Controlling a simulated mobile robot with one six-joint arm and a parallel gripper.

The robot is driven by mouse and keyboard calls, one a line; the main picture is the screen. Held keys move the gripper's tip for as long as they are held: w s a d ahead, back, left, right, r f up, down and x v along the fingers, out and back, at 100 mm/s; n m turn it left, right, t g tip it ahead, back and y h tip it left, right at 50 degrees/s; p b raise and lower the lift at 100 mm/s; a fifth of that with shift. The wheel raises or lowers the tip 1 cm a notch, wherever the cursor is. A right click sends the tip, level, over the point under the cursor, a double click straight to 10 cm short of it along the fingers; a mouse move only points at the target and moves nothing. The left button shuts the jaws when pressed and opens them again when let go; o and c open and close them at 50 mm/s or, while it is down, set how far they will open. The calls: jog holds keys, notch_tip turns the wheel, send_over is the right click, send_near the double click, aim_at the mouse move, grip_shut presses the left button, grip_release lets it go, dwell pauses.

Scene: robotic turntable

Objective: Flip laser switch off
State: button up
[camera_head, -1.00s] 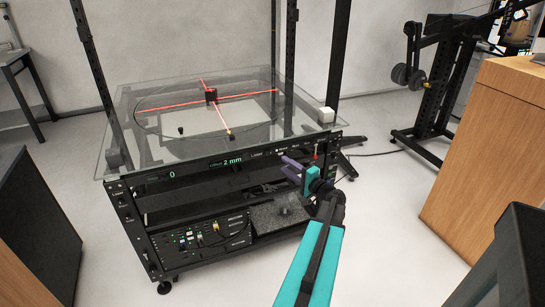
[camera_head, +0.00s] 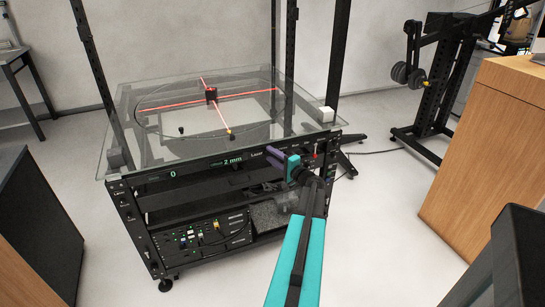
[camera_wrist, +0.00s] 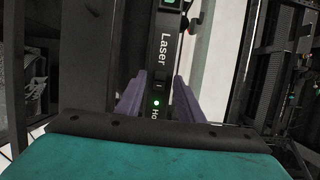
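The laser switch (camera_wrist: 159,86) is a small dark rocker on the black front panel, beside the white "Laser" label in the wrist view. A green light (camera_wrist: 155,103) glows next to it. In the head view the "Laser" label (camera_head: 257,155) is just left of my fingertips; the switch itself is hidden or too small to make out. My gripper (camera_head: 271,155) has purple fingers and is at the panel. In the wrist view its fingers (camera_wrist: 159,80) are apart, one on each side of the panel strip, with nothing held. Contact cannot be told. Red laser lines (camera_head: 165,104) show on the turntable.
A glass top (camera_head: 120,150) covers the black rack (camera_head: 150,240), with posts rising around it. A small white block (camera_head: 326,114) sits at its right corner. Wooden cabinets stand at right (camera_head: 490,165) and lower left. Floor between rack and right cabinet is clear.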

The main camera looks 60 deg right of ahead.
grip_shut()
jog(key=h+b, duration=0.1)
jog(key=m+b, duration=0.1)
jog(key=b, duration=0.1)
jog(key=shift+w+a+f+g+h, duration=0.1)
jog(key=shift+a+g+h, duration=0.15)
jog(key=shift+g+h, duration=0.15)
jog(key=m+h+b, duration=0.1)
jog(key=b, duration=0.2)
jog(key=m+g+h+b, duration=0.1)
jog(key=h+b, duration=0.1)
jog(key=b, duration=0.2)
jog(key=shift+w+a+g, duration=0.2)
jog(key=shift+g, duration=0.1)
jog(key=shift+m+b, duration=0.4)
jog(key=shift+b, duration=0.3)
grip_release()
